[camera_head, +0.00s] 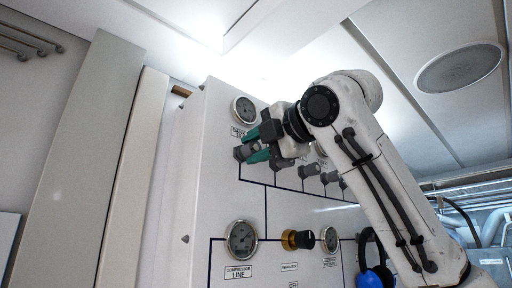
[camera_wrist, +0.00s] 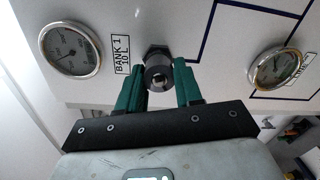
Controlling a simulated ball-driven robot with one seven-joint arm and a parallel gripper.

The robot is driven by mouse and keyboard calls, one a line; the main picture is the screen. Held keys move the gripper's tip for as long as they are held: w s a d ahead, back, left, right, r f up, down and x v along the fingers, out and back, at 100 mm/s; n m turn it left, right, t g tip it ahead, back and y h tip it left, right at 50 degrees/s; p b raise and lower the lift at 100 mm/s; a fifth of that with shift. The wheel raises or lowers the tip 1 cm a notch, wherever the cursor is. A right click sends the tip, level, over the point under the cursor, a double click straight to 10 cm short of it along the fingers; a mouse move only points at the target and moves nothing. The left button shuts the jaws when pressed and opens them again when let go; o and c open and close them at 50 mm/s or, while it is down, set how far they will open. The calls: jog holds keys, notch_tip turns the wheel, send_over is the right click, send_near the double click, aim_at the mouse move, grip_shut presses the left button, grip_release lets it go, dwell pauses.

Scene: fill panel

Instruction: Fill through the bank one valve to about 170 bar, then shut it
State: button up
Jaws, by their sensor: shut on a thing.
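My gripper (camera_head: 250,146) has teal fingers and is at the upper left of the white panel, shut on the dark grey bank one valve knob (camera_head: 240,154). In the wrist view the knob (camera_wrist: 158,74) sits between the two teal fingertips (camera_wrist: 160,84), beside the "BANK 1" label (camera_wrist: 122,54). The round bank one gauge (camera_wrist: 70,52) is left of the label; its needle is visible but I cannot read a value surely. The same gauge (camera_head: 244,109) shows above my gripper in the head view.
More grey valve knobs (camera_head: 310,171) run to the right along the panel. A second gauge (camera_wrist: 276,68) is at the right in the wrist view. Lower are the compressor line gauge (camera_head: 241,240), a black and brass regulator knob (camera_head: 298,240), another gauge (camera_head: 329,239) and blue-black earmuffs (camera_head: 374,275).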

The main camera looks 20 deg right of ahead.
jog(key=shift+f, duration=0.15)
jog(key=o, duration=1)
jog(key=shift+o, duration=0.2)
jog(key=b+v, duration=0.4)
jog(key=v, duration=0.6)
jog(key=shift+s, duration=0.4)
jog(key=shift+d+r, duration=0.15)
jog(key=shift+r, duration=0.05)
